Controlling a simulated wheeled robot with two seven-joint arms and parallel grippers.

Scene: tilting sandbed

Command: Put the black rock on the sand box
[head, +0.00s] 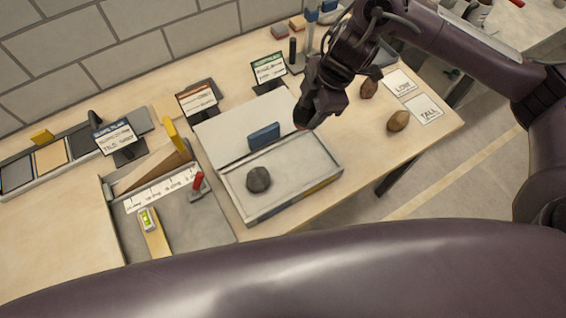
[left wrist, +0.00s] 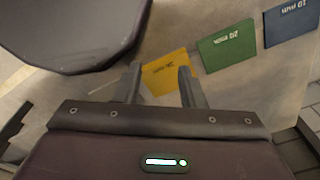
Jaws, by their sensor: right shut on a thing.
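The black rock (head: 259,179), dark grey and rounded, rests in the shallow sand box (head: 300,187), in its left front part. A blue block (head: 264,136) stands at the back of the box. My right gripper (head: 302,125) is above the box's back right side, apart from the black rock. It is shut on a small reddish-brown thing, mostly hidden by the fingers, so I cannot tell what it is. My left gripper (left wrist: 158,72) shows in the left wrist view, open, with nothing between its fingers.
Small sign stands (head: 197,98) line the back. A wooden wedge and a level (head: 149,219) lie left. Coloured panels (left wrist: 226,46) show in the left wrist view.

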